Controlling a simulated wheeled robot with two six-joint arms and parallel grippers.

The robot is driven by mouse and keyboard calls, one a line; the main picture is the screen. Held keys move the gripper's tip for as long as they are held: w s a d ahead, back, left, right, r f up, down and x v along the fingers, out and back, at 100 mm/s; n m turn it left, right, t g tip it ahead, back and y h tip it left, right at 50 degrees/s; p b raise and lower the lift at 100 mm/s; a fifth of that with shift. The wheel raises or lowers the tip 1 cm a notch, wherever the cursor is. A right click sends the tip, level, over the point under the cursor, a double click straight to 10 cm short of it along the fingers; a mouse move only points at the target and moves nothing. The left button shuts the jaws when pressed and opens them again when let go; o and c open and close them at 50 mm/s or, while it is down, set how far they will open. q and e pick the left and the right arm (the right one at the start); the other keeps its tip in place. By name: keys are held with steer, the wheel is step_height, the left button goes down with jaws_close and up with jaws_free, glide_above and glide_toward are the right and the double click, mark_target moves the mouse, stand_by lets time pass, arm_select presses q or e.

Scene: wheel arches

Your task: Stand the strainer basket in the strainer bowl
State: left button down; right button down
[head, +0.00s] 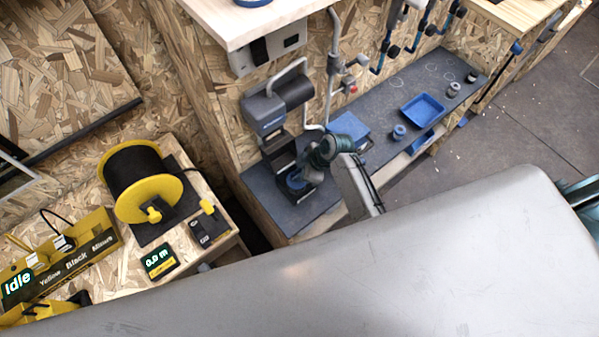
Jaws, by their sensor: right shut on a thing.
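My right gripper (313,172) is small in the head view, at the black-and-grey machine (277,112) on the dark bench. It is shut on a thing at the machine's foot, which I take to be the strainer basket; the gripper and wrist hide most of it. A round blue part (296,182), apparently the strainer bowl, sits low in the machine's black stand, just left of the gripper. I cannot tell whether the held thing touches it. My left gripper is not in view.
The dark bench top (375,108) carries a blue tray (423,107), a small blue round piece (399,131), a flat blue block (348,126) and small grey parts (454,89). Pipes rise behind the machine. A yellow cable reel (133,180) stands on the left bench.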

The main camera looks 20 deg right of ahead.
steer(key=c, duration=1.5)
jaws_free()
steer(key=shift+o, duration=0.2)
steer(key=b+v, duration=0.1)
steer(key=v, duration=1.1)
steer(key=shift+b, duration=0.4)
steer(key=shift+r, duration=0.1)
